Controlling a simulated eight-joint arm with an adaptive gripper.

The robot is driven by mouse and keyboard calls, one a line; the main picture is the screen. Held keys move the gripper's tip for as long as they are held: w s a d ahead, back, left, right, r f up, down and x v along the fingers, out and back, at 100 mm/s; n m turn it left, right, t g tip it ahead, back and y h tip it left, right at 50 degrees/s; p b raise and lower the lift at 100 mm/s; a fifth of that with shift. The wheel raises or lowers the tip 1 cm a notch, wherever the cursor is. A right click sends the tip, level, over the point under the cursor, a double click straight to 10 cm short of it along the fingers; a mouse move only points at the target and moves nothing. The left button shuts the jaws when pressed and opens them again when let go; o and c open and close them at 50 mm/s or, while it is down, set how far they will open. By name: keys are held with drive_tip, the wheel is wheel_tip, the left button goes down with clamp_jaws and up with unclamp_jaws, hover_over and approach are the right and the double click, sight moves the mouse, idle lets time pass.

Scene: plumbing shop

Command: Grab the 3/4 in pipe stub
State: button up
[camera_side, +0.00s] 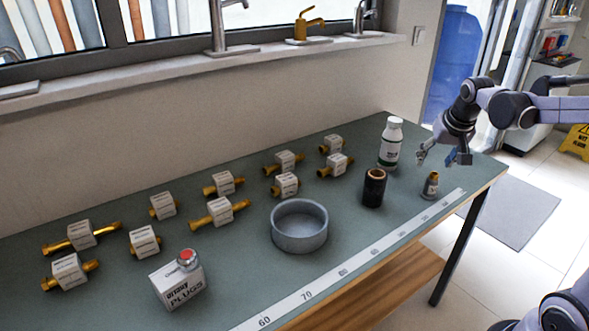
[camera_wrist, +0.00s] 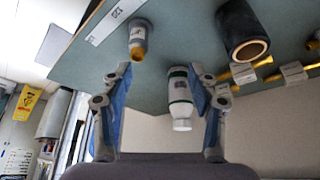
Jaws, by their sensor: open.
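Several brass pipe pieces with white label blocks lie in two rough rows on the green bench; the labels are too small to read, so I cannot tell which is the 3/4 in stub. At the left are a long one (camera_side: 100,232) and a shorter one (camera_side: 50,282); toward the right are one by the wall (camera_side: 270,168) and one nearer the bottle (camera_side: 325,172). My gripper (camera_side: 441,158) is open and empty above the bench's right end, apart from these pieces. In the wrist view, the white bottle (camera_wrist: 181,95) shows between its fingers (camera_wrist: 162,80).
The bottle (camera_side: 390,146), a dark hollow cylinder (camera_side: 374,192) and a small grey container with a yellow top (camera_side: 430,187) stand near my gripper. A round grey pan (camera_side: 299,238) is mid-bench. A PLUGS box (camera_side: 178,287) stands front left. A ruler strip (camera_side: 345,272) runs along the front edge.

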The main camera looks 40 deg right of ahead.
sight(435, 175)
drive_tip(key=shift+m+g, duration=0.4)
drive_tip(key=shift+m, duration=0.3)
drive_tip(key=d+f, duration=0.2)
drive_tip(key=w+d+f, duration=0.1)
drive_tip(key=d+f, duration=0.3)
drive_tip(key=shift+w+d, duration=0.15)
drive_tip(key=shift+w, duration=0.1)
drive_tip(key=shift+x, duration=2.65)
drive_tip(key=shift+s+f, duration=0.1)
drive_tip(key=shift+s, duration=0.05)
clamp_jaws()
